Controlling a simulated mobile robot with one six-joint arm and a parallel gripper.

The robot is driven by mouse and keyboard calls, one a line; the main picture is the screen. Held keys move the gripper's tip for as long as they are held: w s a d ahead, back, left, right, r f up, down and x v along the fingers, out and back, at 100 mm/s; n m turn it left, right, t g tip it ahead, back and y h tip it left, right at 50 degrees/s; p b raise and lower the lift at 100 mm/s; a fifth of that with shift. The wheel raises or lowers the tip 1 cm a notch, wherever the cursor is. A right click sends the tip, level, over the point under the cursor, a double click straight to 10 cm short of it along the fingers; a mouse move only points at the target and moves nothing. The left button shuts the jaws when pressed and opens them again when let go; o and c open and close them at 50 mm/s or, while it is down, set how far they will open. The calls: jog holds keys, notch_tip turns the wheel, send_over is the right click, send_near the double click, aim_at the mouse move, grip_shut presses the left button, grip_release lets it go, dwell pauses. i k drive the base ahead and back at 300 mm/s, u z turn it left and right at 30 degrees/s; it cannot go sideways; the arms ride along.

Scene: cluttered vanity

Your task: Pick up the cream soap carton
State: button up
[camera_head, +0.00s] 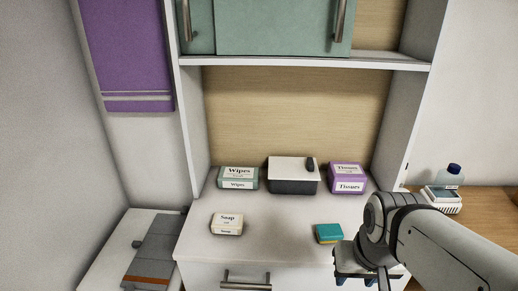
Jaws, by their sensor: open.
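The cream soap carton (227,223) lies on the white vanity top, at the left front, with "Soap" printed on its top and front. My gripper (362,284) is at the lower right, over the front right edge of the vanity, well to the right of the carton. It is open, and nothing shows between its fingers. Its fingertips are partly cut off by the bottom of the picture.
A teal and yellow box (329,233) lies near my gripper. Behind stand a wipes box (238,178), a dark box with white lid (293,176) and a purple tissues box (347,177). An upper shelf (300,62) overhangs the back. The space around the carton is clear.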

aim_at(222, 223)
jog(key=z, duration=1.6)
jog(key=k, duration=1.3)
jog(key=u, duration=1.6)
jog(key=i, duration=1)
jog(key=u, duration=0.05)
